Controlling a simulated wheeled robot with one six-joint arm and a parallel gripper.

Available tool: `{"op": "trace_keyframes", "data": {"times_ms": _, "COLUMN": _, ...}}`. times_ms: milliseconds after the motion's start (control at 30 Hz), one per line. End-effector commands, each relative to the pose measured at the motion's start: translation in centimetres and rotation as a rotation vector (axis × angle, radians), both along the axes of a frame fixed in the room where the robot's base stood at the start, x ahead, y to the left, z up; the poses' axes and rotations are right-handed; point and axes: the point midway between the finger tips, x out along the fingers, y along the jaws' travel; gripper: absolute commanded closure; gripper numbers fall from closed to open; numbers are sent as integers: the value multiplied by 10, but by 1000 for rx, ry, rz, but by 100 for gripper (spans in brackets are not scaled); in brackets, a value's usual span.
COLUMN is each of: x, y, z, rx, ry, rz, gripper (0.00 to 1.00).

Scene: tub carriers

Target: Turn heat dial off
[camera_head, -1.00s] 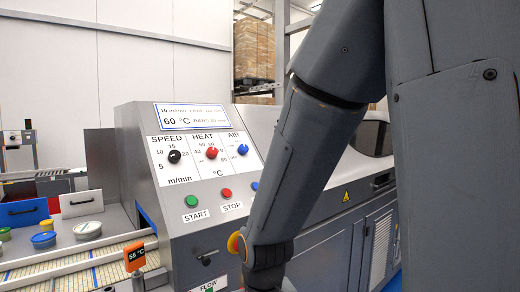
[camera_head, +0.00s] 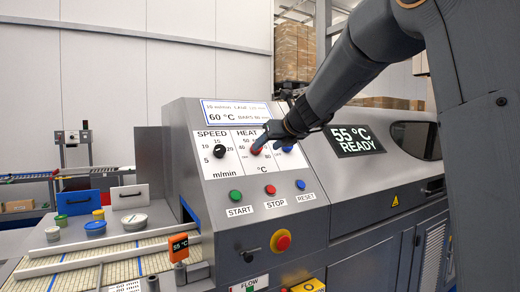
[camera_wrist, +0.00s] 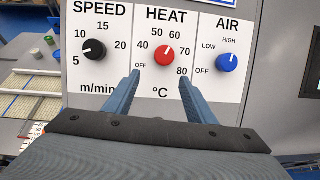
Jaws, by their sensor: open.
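The red heat dial (camera_wrist: 165,56) sits on the white panel under the word HEAT, with marks from OFF through 40, 50, 60 and 70 to 80. Its pale pointer line tilts up, near the 50 to 60 marks. In the head view the heat dial (camera_head: 256,147) is partly covered by my gripper (camera_head: 262,142). In the wrist view my gripper (camera_wrist: 160,85) is open, its two blue fingers below the dial and to either side of it. I cannot tell whether a finger touches the dial.
The black speed dial (camera_wrist: 94,49) is left of the heat dial and the blue air dial (camera_wrist: 228,62) is right. Start (camera_head: 236,195), stop (camera_head: 270,189) and reset (camera_head: 300,184) buttons lie below. A red emergency knob (camera_head: 281,241) projects lower down.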

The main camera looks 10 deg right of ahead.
Motion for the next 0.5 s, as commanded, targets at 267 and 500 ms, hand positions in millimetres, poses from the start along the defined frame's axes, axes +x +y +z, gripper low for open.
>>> {"op": "trace_keyframes", "data": {"times_ms": 267, "x": 22, "y": -1, "z": 17, "rx": 128, "ry": -17, "rz": -58, "gripper": 50}}
{"op": "trace_keyframes", "data": {"times_ms": 500, "x": 54, "y": 8, "z": 3, "rx": 125, "ry": -16, "rz": -57, "gripper": 50}}
